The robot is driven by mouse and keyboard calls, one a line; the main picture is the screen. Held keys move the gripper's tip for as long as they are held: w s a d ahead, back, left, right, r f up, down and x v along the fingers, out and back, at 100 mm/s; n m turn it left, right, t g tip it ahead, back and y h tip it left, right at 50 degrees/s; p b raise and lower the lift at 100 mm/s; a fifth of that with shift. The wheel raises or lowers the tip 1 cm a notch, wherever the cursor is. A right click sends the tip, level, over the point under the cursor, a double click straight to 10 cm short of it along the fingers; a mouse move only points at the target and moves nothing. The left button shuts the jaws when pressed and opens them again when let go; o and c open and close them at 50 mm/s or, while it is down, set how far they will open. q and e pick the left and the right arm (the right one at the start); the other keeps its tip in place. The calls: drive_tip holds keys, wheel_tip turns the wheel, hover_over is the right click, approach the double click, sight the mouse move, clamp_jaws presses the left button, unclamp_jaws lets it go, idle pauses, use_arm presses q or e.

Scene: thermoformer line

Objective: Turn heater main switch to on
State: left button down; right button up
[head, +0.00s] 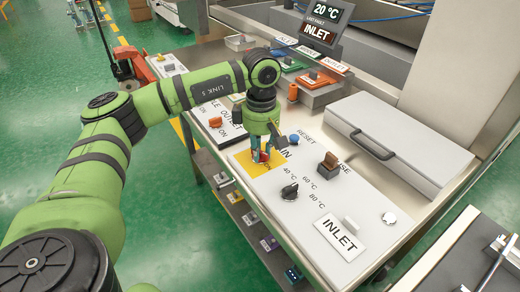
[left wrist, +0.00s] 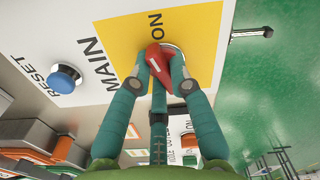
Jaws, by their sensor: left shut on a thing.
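The heater main switch is a red rotary handle (left wrist: 154,60) on a yellow plate (left wrist: 120,35) marked MAIN and ON. In the left wrist view the handle lies slanted, its upper end toward the word ON. Any OFF mark is hidden. My left gripper (head: 263,156) comes down over the yellow plate in the head view, and its fingers hide most of the switch. In the left wrist view its teal fingers are on either side of the red handle and closed on it. My right gripper is not in view.
A blue RESET button (left wrist: 63,78) is beside the plate. The INLET panel also has a black temperature knob (head: 289,191), a brown rocker switch (head: 328,165) and an INLET label (head: 340,237). A grey lidded box (head: 385,145) stands behind. An orange switch (head: 215,122) is left of the gripper.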

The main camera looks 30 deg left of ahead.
sight(263, 152)
use_arm(q)
drive_tip(key=shift+s+d+f+m+b, duration=0.1)
drive_tip(key=shift+d+m+b, duration=0.05)
drive_tip(key=shift+m, duration=0.6)
drive_tip(key=shift+s+d+f+m+b, duration=0.1)
drive_tip(key=shift+d+m+b, duration=0.05)
drive_tip(key=shift+m, duration=0.6)
drive_tip(key=c, duration=1.1)
unclamp_jaws()
drive_tip(key=shift+o, duration=0.2)
drive_tip(key=shift+d+r, duration=0.15)
drive_tip(key=shift+r, duration=0.05)
drive_tip(key=shift+w+a, duration=0.15)
drive_tip(key=shift+a, duration=0.05)
drive_tip(key=shift+r, duration=0.3)
wheel_tip(263, 152, up, 11)
drive_tip(key=shift+d+r, duration=0.15)
drive_tip(key=shift+r, duration=0.05)
